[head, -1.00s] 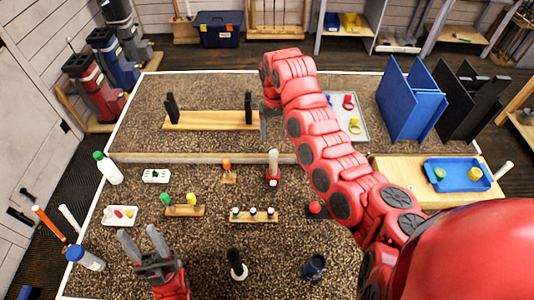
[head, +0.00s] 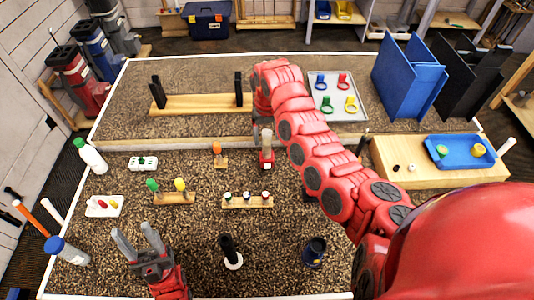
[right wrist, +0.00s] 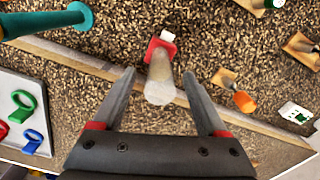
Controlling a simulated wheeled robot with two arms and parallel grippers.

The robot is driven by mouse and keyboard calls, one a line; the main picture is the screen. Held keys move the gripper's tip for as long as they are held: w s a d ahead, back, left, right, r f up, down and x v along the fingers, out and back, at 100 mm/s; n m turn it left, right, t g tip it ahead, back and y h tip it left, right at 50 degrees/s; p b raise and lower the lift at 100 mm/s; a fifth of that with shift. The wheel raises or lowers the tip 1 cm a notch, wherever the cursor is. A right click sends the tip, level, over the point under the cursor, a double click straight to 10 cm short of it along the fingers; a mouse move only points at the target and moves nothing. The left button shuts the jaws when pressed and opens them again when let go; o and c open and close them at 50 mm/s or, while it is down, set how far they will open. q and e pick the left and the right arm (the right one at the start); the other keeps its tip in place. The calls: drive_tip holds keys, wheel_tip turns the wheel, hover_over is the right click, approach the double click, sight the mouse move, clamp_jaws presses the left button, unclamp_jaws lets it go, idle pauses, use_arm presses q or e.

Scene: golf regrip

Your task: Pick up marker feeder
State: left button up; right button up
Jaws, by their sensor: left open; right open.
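The likely marker feeder, a red base with a pale translucent upright tube (head: 267,145), stands near the middle of the mat, just in front of the wooden strip. In the right wrist view the tube (right wrist: 159,80) lies between my spread fingertips, with its red base beyond. My right gripper (right wrist: 160,74) is open and empty; whether its fingers are level with the tube is unclear. In the head view my right forearm mostly hides that gripper. My left gripper (head: 135,232) is open and empty at the front left, apart from the small holders.
A small orange-topped block (head: 219,157) stands left of the tube. A rack of small pegs (head: 247,202) lies in front. A black upright handle (head: 229,250) and a dark blue cup (head: 314,252) stand nearer. A tray with coloured rings (head: 338,113) is at the back right.

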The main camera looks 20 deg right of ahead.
sight(267, 144)
wheel_tip(267, 144, down, 5)
drive_tip(key=shift+w+r+b, duration=0.15)
drive_tip(key=shift+b, duration=0.4)
drive_tip(key=shift+r, duration=0.1)
drive_tip(key=shift+c, duration=1.4)
clamp_jaws()
